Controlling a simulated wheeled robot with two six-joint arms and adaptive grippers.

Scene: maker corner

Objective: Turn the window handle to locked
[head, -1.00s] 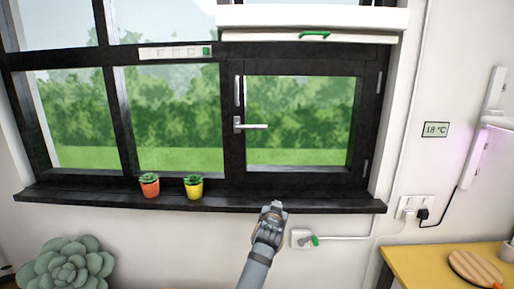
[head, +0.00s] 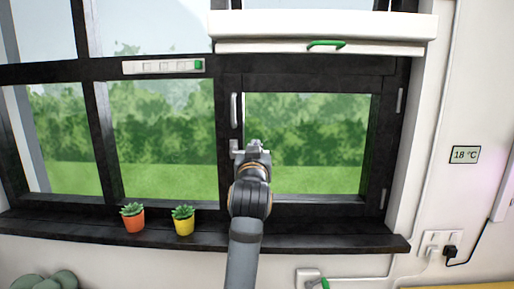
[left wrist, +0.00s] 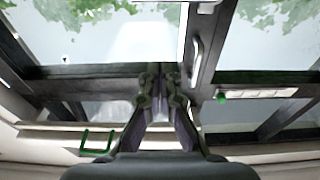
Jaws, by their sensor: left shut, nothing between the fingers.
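The window handle (head: 235,147) is pale grey and sits on the dark left frame bar of the right window sash. Its base shows just left of my gripper in the head view; most of its lever is hidden behind the gripper. My left gripper (head: 254,146) is shut and empty, in front of the handle. In the left wrist view, the shut fingers (left wrist: 163,75) point at the dark frame, and a pale piece of the handle (left wrist: 205,5) shows at the top edge. I cannot tell whether they touch. My right gripper is not in view.
A pale vertical pull (head: 234,110) is above the handle. A blind with a green grip (head: 326,45) hangs over the sash. A vent strip (head: 160,67) is at upper left. An orange pot (head: 133,223) and a yellow pot (head: 183,226) stand on the sill (head: 330,239).

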